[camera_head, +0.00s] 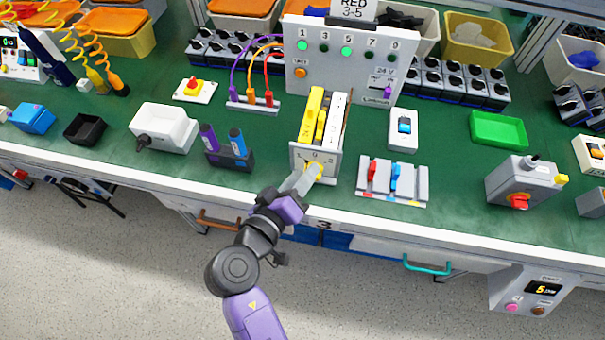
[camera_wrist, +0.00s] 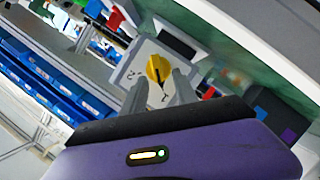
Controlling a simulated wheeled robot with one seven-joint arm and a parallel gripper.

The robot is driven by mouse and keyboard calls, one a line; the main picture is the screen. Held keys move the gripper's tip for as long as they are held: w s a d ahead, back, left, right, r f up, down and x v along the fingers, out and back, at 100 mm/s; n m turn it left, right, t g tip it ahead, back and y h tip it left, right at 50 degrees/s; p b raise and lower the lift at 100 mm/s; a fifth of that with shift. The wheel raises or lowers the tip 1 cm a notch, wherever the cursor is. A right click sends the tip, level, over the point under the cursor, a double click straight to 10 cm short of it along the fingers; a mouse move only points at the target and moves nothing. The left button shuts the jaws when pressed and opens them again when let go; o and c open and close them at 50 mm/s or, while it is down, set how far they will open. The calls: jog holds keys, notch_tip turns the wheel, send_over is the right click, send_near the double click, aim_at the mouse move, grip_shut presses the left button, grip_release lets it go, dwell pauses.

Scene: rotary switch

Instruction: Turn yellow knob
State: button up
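The yellow knob (camera_wrist: 156,69) sits on the pale square front plate (camera_wrist: 138,74) of a switch unit, with dark marks around it. In the head view the knob (camera_head: 314,167) is partly hidden by my gripper (camera_head: 308,176). The plate (camera_head: 299,160) faces the front edge of the bench, with yellow and white blocks (camera_head: 313,115) behind it. In the wrist view my gripper (camera_wrist: 160,82) is open, its grey fingers apart and its tips close to the knob, one toward each side. I cannot tell whether they touch it.
Purple and blue cylinders in a dark holder (camera_head: 230,158) stand left of the switch unit. A grey base with red and blue levers (camera_head: 392,180) is close on its right. A white rocker switch (camera_head: 403,130) and a tall indicator panel (camera_head: 345,62) stand behind.

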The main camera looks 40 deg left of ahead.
jog(key=v, duration=0.8)
jog(key=shift+b, duration=0.35)
jog(key=shift+w, duration=0.1)
